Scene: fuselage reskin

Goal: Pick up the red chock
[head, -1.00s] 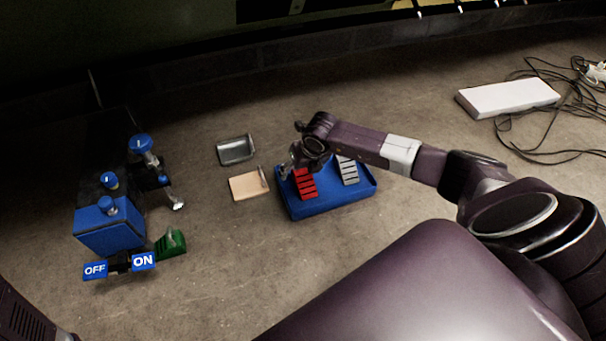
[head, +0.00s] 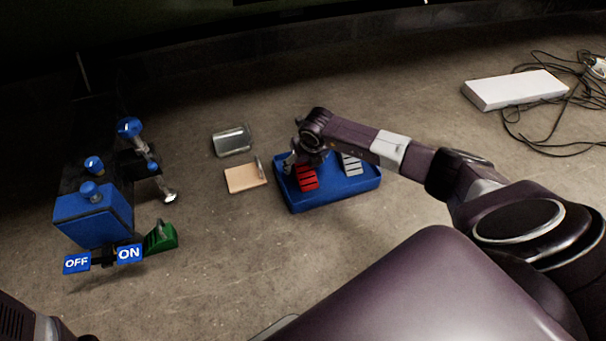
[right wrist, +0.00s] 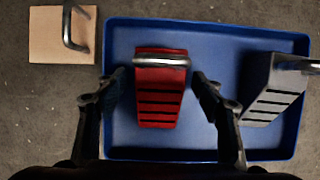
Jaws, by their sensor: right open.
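The red chock (head: 307,178) lies in the blue tray (head: 335,196), on its left side, next to a grey chock (head: 351,164). In the right wrist view the red chock (right wrist: 160,95) has a metal handle across its top end and dark grooves below. My right gripper (right wrist: 158,82) is open, with one finger on each side of the red chock and a gap at both sides. In the head view my right gripper (head: 290,163) is over the tray's left part and covers some of the chock. My left gripper is not in view.
A tan block with a handle (head: 245,178) and a metal tray (head: 232,141) lie left of the blue tray. A green chock (head: 161,238) stands by a blue device with ON and OFF signs (head: 95,215). A white box and cables (head: 515,89) lie at right.

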